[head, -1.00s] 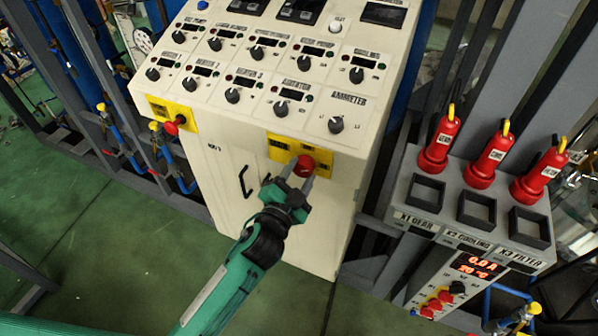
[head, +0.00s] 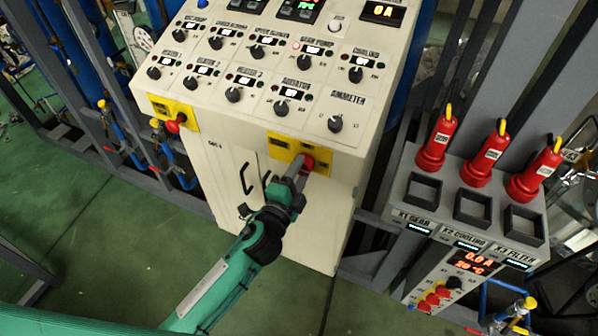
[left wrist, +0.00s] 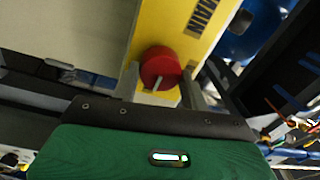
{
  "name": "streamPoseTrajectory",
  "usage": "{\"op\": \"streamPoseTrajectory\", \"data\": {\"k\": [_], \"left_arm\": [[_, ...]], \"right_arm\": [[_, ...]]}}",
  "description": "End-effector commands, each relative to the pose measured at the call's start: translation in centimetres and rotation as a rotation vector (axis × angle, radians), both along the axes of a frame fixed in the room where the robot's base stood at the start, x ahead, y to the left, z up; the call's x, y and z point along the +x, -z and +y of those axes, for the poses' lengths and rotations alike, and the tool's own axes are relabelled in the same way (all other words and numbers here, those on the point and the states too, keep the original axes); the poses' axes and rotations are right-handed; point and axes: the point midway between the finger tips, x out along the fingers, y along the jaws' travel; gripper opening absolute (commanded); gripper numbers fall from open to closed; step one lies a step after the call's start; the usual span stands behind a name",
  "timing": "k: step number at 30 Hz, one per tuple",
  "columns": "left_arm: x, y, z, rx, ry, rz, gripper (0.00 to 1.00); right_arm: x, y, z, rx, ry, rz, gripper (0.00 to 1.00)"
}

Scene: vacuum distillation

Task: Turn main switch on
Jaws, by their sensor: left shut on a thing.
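The main switch is a red round knob (head: 308,163) on a yellow plate (head: 283,146) at the lower front edge of the white control cabinet. In the left wrist view the red knob (left wrist: 160,68) sits between my fingers, and the yellow plate (left wrist: 178,25) reads MAIN. My left gripper (head: 300,172) is shut on the knob, with a finger on either side; it also shows in the left wrist view (left wrist: 161,82). The gripper hides part of the knob in the head view. Displays on the cabinet panel (head: 383,12) are lit. My right gripper is not in view.
A second red knob (head: 176,122) sits on another yellow plate at the cabinet's left. A grey stand (head: 440,215) with several red plugs (head: 437,142) is at the right. Cabinet door handles (head: 246,180) lie left of my gripper. Green floor (head: 110,240) is open at lower left.

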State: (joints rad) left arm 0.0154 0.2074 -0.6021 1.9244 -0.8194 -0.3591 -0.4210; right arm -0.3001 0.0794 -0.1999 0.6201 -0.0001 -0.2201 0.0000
Motion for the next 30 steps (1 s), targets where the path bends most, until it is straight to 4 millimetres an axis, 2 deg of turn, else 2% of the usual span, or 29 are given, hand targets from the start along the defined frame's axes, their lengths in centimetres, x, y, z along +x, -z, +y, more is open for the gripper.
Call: {"op": "streamPoseTrajectory", "data": {"k": [13,14,16,17,26,30], "left_arm": [[0.0,0.0,0.0,0.009,0.001,-0.004,0.22],[0.0,0.0,0.0,0.009,0.001,-0.004,0.51],[0.0,0.0,0.0,0.009,0.001,-0.004,0.64],[0.0,0.0,0.0,0.009,0.001,-0.004,0.67],[-0.2,0.1,0.1,0.008,0.001,-0.003,0.67],[-1.3,0.4,0.5,0.009,0.000,-0.001,0.67]], "right_arm": [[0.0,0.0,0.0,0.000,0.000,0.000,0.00],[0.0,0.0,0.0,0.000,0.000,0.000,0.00],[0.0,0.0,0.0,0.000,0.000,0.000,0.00],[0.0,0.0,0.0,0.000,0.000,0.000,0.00],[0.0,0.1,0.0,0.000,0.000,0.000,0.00],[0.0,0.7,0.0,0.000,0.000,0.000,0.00]]}}
